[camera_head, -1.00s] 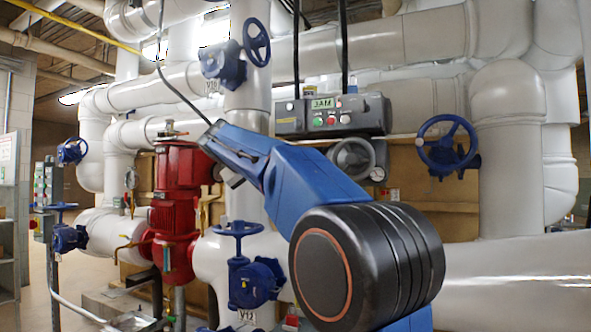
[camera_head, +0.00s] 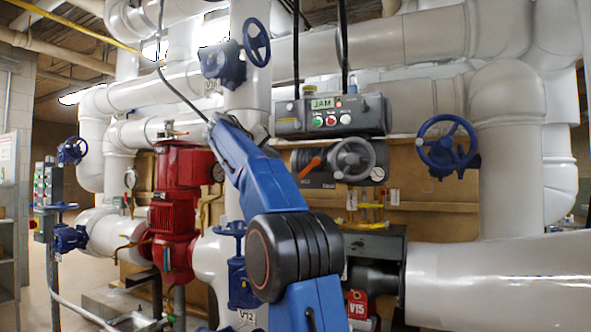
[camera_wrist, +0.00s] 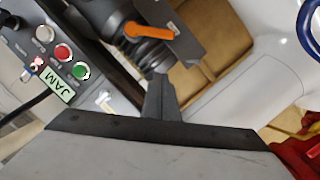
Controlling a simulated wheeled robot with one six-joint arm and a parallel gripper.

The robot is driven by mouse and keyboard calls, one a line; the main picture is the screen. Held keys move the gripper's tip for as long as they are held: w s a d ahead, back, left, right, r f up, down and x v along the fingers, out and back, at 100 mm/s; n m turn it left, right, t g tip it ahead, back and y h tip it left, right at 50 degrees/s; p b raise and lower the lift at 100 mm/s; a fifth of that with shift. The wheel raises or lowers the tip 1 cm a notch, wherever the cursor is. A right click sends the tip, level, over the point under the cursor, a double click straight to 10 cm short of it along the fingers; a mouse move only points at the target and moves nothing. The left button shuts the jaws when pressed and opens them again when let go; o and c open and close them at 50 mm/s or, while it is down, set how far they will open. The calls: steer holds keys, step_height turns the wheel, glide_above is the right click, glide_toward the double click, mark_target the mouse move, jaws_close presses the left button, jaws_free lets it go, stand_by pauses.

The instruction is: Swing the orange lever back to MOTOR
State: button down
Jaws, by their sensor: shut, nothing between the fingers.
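The orange lever (camera_head: 309,168) sits on the dark actuator body (camera_head: 318,181), left of its grey handwheel (camera_head: 353,159). In the head view it slants, with its upper end to the right. It also shows in the wrist view (camera_wrist: 150,31), on the dark housing near the top centre. My gripper (camera_wrist: 160,80) is shut and empty; in the wrist picture its fingertips lie below the lever, apart from it. In the head view I cannot make out the fingers at the far end of my blue arm. Any MOTOR marking is too small to read.
A grey control box (camera_head: 335,116) with red, green and white buttons and a JAM display (camera_head: 322,103) sits above the actuator. A blue handwheel (camera_head: 447,145) stands to the right, a red pump (camera_head: 178,205) to the left. White pipes surround the area.

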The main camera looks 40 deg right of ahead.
mark_target(309, 168)
steer(key=shift+d, duration=0.1)
steer(key=shift+s+d+f, duration=0.1)
steer(key=shift+d+f, duration=0.75)
steer(key=shift+d, duration=0.85)
steer(key=shift+w+d+f, duration=0.1)
steer(key=shift+d+f, duration=0.7)
steer(key=shift+d, duration=0.95)
steer(key=shift+s+d+f, duration=0.1)
steer(key=shift+d+f, duration=0.75)
steer(key=shift+d, duration=0.85)
steer(key=shift+f, duration=0.1)
